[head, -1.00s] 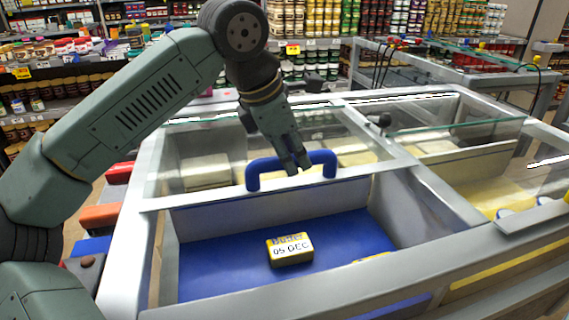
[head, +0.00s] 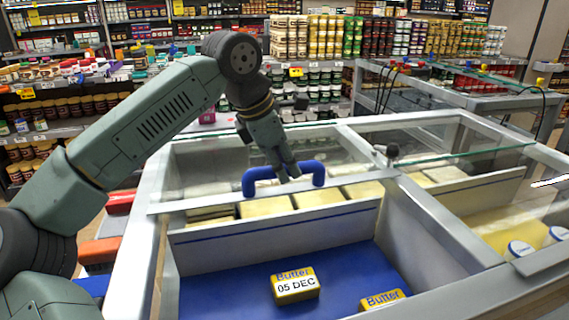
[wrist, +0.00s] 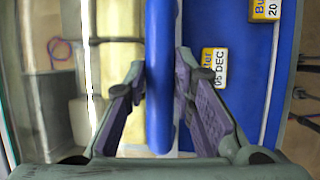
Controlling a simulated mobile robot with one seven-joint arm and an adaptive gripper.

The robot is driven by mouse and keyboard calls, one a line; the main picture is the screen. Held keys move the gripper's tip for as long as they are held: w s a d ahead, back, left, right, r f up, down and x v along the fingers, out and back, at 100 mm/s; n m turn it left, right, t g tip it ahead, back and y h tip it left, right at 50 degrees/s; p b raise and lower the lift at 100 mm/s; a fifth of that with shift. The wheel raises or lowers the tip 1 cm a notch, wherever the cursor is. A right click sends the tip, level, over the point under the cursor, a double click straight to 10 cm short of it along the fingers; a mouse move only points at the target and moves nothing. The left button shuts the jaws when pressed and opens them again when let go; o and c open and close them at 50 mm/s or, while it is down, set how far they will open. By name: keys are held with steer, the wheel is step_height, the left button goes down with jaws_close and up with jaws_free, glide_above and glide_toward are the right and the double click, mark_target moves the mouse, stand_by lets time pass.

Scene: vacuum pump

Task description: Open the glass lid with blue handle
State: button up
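The glass lid (head: 215,172) has a pale front frame bar and lies over the left bay of a grey chest. The blue handle (head: 250,184) stands up from that bar as an arch. My gripper (head: 288,172) is at the handle from above and behind. In the wrist view the handle (wrist: 161,35) runs between the two fingers of my gripper (wrist: 161,85), whose tips lie close against its sides. The front of the bay is uncovered. Part of the handle is hidden by my fingers.
Yellow butter packs (head: 296,286) (head: 384,299) lie on the blue bay floor (head: 225,275). A white divider (head: 270,230) stands behind them, with pale yellow blocks (head: 265,207) beyond it. Shelves of jars line the back.

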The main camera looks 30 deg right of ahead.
steer(key=o, duration=0.4)
steer(key=shift+o, duration=0.2)
steer(key=shift+r, duration=0.1)
steer(key=v, duration=1.1)
steer(key=shift+a+r, duration=0.2)
steer(key=shift+r, duration=0.2)
